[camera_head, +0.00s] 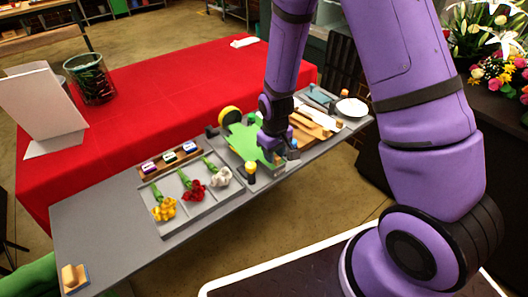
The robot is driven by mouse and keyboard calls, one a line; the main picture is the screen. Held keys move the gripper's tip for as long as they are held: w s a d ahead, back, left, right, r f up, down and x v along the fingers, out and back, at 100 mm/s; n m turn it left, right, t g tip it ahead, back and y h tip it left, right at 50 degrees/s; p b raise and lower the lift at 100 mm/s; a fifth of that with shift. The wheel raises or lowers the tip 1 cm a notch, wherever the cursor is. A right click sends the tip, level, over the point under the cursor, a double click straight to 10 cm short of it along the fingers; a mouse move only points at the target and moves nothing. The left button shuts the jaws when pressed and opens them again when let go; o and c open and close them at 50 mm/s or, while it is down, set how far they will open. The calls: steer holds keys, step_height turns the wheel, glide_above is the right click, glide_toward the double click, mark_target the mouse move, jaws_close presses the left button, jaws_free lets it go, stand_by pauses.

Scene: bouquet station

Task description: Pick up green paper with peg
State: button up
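The green paper (242,139) is a flat bright green shape on a pale board toward the right half of the grey bench (85,232). A small peg-like piece with a yellow top and dark base (250,170) stands at the front edge of that board. I cannot tell which piece is the task's peg. My gripper (279,153) points down at the right end of the green paper, very close to it or touching. Its fingertips are small and partly hidden, so I cannot tell whether it is open or holds anything.
A yellow and black round object (231,116) sits behind the paper. A grey tray (192,222) with yellow, red and white flowers lies to the left, and a wooden rack (170,162) stands behind it. Wooden pieces (312,122) and a white bowl (352,108) are on the right.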

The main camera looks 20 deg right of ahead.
steer(key=shift+f, duration=0.65)
steer(key=shift+c, duration=0.2)
jaws_close()
steer(key=shift+r, duration=0.1)
